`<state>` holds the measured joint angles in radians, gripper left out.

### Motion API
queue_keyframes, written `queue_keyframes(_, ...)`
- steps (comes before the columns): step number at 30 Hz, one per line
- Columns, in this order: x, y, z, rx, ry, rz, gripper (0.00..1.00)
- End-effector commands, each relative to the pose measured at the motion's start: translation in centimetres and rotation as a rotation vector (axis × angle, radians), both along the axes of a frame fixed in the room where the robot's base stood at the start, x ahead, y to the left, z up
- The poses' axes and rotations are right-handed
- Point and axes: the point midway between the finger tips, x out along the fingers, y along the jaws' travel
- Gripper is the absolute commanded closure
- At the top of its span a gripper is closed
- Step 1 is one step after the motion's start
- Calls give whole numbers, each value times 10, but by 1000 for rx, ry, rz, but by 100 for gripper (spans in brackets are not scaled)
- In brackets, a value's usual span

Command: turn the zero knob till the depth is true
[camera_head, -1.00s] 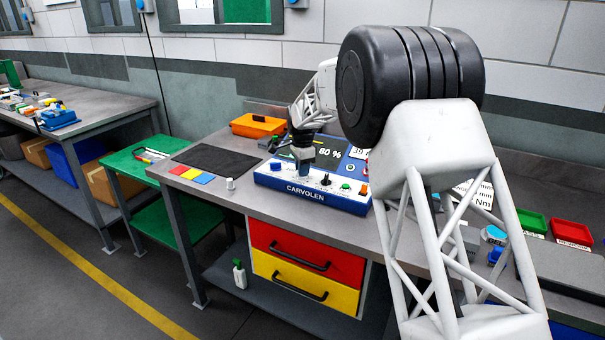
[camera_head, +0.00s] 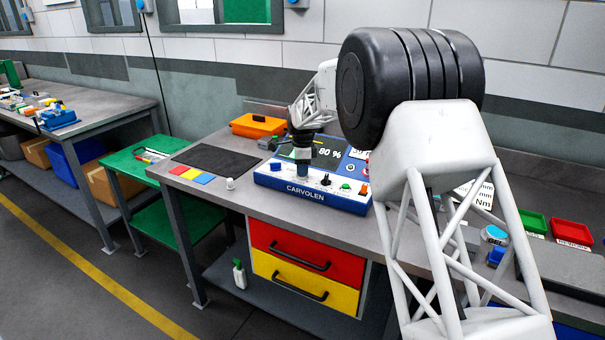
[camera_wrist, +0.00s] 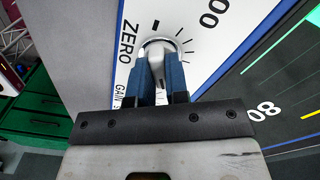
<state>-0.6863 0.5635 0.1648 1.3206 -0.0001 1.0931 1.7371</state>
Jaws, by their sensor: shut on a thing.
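In the wrist view my gripper's blue fingers (camera_wrist: 158,70) are shut on the zero knob (camera_wrist: 157,48), a pale round knob beside the printed word ZERO. Tick marks fan out around the knob. The fingers hide its lower sides, and I cannot read its exact setting. My arm hides part of the screen in the head view, and I see no clear depth figure.
Other knobs and buttons, including a green button (camera_head: 346,186), sit right of my gripper on the panel. A small white cylinder (camera_head: 230,184) and a dark mat (camera_head: 218,160) lie left. Green and red trays (camera_head: 573,233) are far right.

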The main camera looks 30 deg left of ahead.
Motion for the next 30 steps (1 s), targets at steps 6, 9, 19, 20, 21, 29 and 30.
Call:
queue_keyframes(6, 0, 1, 1, 2, -2, -130, 100)
queue_keyframes(9, 0, 1, 1, 2, -1, -149, 100)
queue_keyframes(19, 0, 1, 1, 2, -1, -160, 100)
queue_keyframes(20, 0, 1, 1, 2, -1, -167, 100)
queue_keyframes(21, 0, 1, 1, 2, -1, -182, 100)
queue_keyframes(29, 0, 1, 1, 2, -1, -256, 74)
queue_keyframes(30, 0, 1, 1, 2, -1, -256, 68)
